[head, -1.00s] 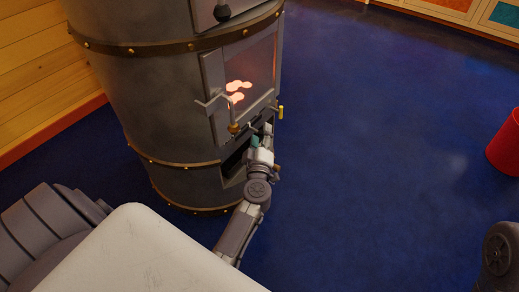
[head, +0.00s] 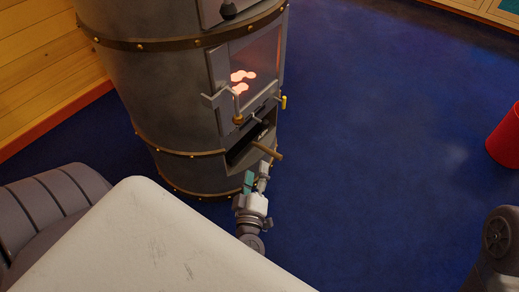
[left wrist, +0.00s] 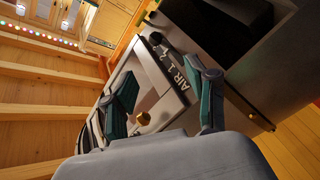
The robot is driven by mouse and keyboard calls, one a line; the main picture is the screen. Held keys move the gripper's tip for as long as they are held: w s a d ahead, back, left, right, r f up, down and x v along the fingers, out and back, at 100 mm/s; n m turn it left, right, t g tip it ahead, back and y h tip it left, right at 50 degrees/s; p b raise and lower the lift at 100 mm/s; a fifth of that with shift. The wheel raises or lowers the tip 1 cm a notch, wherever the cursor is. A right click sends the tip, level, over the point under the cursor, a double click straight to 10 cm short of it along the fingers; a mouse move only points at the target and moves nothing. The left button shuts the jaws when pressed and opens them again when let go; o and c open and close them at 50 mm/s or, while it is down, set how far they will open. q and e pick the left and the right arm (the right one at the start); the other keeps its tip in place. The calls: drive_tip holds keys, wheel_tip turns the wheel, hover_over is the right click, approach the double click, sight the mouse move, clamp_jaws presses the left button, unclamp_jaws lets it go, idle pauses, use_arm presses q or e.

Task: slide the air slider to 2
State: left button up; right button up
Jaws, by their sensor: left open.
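The grey stove (head: 165,95) stands left of centre in the head view. The lettering "AIR 1 2" (left wrist: 182,70) is on its front in the left wrist view. A small dark knob (left wrist: 155,38) sits near the number end of this lettering. In the head view a short rod with a knob (head: 254,118) shows below the door; I cannot tell surely whether it is the air slider. My left gripper (head: 257,176) is open and empty, below and in front of the stove's lower opening. Its fingers (left wrist: 163,78) frame the front panel in the left wrist view. My right gripper is out of view.
The glass stove door (head: 250,70) glows inside and has a projecting handle (head: 237,118). A brown bar (head: 267,151) sticks out by the lower opening. A red bin (head: 505,138) stands far right. Blue floor (head: 380,150) between is clear.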

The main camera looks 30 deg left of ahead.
use_arm(q)
drive_tip(key=s+d+f+m+g+h+p, duration=0.15)
drive_tip(key=s+d+m+h+p, duration=0.3)
drive_tip(key=p, duration=0.55)
drive_tip(key=s+d+m+g+h+p, duration=0.1)
drive_tip(key=d+m+g+h+p, duration=0.1)
drive_tip(key=d+m+h+p, duration=0.65)
drive_tip(key=s+a+f+m+g+y+p, duration=0.1)
drive_tip(key=s+a+f+g+y+p, duration=0.1)
drive_tip(key=s+p, duration=0.5)
drive_tip(key=shift+a+g+y+p, duration=0.7)
drive_tip(key=shift+a+g+p, duration=0.25)
drive_tip(key=shift+p, duration=0.1)
drive_tip(key=shift+w, duration=0.1)
